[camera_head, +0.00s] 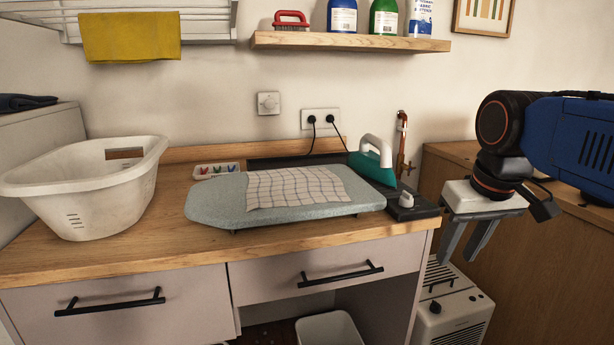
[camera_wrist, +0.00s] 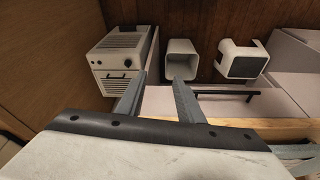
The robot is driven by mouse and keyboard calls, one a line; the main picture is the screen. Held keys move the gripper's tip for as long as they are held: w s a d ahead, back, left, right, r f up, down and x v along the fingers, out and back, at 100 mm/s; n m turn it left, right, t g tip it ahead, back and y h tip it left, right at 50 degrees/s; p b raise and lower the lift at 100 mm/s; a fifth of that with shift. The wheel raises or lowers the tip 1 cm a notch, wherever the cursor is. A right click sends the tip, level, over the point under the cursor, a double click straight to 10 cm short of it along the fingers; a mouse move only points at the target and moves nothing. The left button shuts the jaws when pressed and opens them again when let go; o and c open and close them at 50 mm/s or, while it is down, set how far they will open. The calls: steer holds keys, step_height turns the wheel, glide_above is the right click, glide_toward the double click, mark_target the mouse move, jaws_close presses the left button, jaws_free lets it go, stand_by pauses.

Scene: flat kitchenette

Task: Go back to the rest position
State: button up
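My gripper (camera_head: 468,240) hangs from the blue arm at the right of the head view, pointing down. It is just right of the counter's right end, above a white heater-like appliance. Its two grey fingers are apart with nothing between them. The wrist view shows the same open fingers (camera_wrist: 157,98) from above, with the floor below. Nothing is held.
The wooden counter (camera_head: 120,250) holds a white laundry basket (camera_head: 85,190), a small ironing board (camera_head: 215,205) with a checked cloth (camera_head: 290,187), and a green iron (camera_head: 372,167). The white appliance (camera_head: 452,305) stands on the floor. A wooden cabinet (camera_head: 540,270) stands right.

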steer(key=s+f, duration=0.5)
steer(key=f, duration=0.3)
steer(key=s+d+f+m+t, duration=0.1)
steer(key=s+f, duration=0.3)
steer(key=f, duration=0.4)
steer(key=shift+s+t, duration=0.3)
steer(key=shift+s, duration=0.1)
steer(key=shift+d, duration=0.1)
